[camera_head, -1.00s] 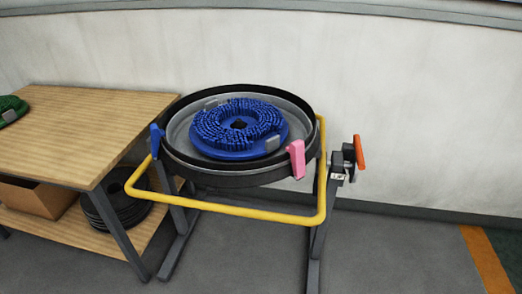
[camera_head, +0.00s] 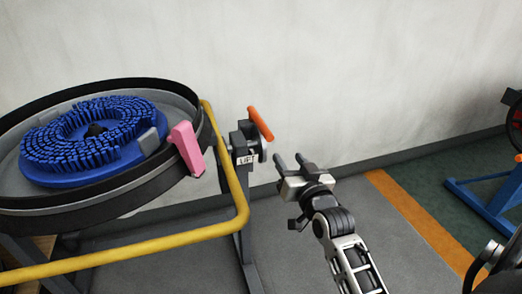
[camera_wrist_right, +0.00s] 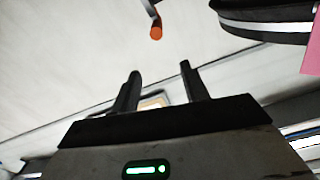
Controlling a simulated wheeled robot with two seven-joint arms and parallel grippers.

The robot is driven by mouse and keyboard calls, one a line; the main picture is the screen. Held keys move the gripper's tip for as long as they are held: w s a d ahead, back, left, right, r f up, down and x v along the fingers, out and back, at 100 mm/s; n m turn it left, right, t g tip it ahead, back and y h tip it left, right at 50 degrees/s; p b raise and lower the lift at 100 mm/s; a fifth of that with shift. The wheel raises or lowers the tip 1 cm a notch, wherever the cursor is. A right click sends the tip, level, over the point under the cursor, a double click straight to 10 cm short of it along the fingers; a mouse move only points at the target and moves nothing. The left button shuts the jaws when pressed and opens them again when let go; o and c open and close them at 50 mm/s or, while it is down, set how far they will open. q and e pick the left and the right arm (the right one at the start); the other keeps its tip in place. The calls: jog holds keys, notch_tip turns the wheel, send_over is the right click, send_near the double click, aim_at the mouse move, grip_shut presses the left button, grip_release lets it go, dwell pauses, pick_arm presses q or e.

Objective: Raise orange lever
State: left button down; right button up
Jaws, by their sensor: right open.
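The orange lever (camera_head: 260,124) is a short bar on a dark pivot bracket with a "LIFT" label, at the right side of the stand. It slants from upper left to lower right. In the right wrist view the lever's round orange end (camera_wrist_right: 156,32) shows above and beyond the fingers. My right gripper (camera_head: 290,162) is open and empty, to the lower right of the lever and apart from it. Its two dark fingers (camera_wrist_right: 158,88) also show in the right wrist view, with nothing between them. My left gripper is not in view.
A round black-rimmed basin (camera_head: 100,205) with a blue brush (camera_head: 85,140) stands at left, with a pink clamp (camera_head: 186,148) on its rim. A yellow tube frame (camera_head: 238,195) runs near the lever. A blue stand (camera_head: 488,205) is far right. The wall (camera_head: 350,70) is behind.

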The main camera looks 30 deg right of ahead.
aim_at(270, 139)
jog(key=b+x, duration=0.1)
jog(key=x, duration=0.4)
jog(key=f+b+x, duration=0.1)
jog(key=x, duration=0.3)
jog(key=f+b+x, duration=0.1)
jog(key=x, duration=0.4)
jog(key=shift+w, duration=0.85)
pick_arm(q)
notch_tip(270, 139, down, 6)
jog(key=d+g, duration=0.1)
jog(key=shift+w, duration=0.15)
pick_arm(e)
grip_shut()
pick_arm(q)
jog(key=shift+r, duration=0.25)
pick_arm(e)
jog(key=shift+d+r, duration=0.1)
